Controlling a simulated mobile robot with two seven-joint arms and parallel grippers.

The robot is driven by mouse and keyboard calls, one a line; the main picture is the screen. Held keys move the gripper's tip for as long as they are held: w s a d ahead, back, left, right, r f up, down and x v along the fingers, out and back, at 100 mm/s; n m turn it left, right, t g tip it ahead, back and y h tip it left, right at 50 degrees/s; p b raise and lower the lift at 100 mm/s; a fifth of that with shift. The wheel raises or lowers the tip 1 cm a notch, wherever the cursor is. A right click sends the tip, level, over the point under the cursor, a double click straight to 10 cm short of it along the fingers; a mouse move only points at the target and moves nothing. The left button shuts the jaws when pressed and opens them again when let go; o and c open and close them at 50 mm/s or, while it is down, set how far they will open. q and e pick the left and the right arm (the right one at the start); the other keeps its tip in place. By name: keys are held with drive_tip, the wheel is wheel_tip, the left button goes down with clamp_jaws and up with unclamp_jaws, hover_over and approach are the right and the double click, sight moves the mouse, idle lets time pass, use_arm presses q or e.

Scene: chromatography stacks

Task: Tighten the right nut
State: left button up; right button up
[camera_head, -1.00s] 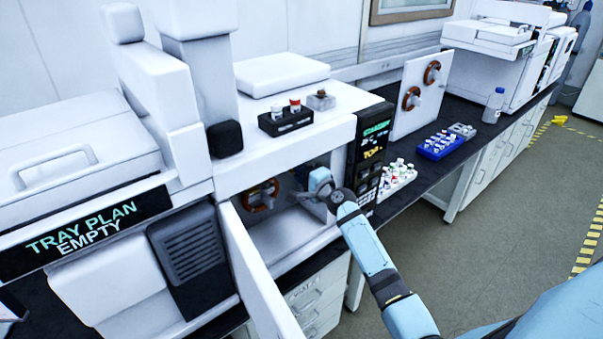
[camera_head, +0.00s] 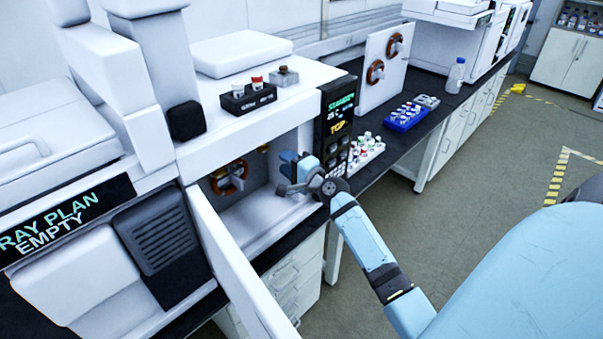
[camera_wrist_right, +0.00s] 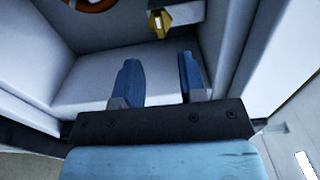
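A brass nut (camera_wrist_right: 158,22) shows in the right wrist view, on a grey fitting inside the open oven compartment. In the head view a small brass spot (camera_head: 263,149) shows at the top of the compartment's back wall; I cannot tell whether it is the same nut. A copper-coloured coil (camera_head: 229,178) hangs to its left. My right gripper (camera_head: 288,170) is at the right side of the compartment opening. Its two blue fingers (camera_wrist_right: 159,80) are apart with nothing between them, and the nut lies beyond their tips. My left gripper is not in view.
The open white door (camera_head: 235,265) stands out at the compartment's left front. The control panel (camera_head: 335,120) borders the opening on the right. A white vial rack (camera_head: 366,152) and a blue rack (camera_head: 406,117) stand on the dark bench beyond. A black vial holder (camera_head: 249,97) sits on top.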

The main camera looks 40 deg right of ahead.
drive_tip(key=s, duration=0.6)
drive_tip(key=shift+s+d+b, duration=0.15)
drive_tip(key=shift+d+b, duration=0.1)
drive_tip(key=shift+b, duration=0.15)
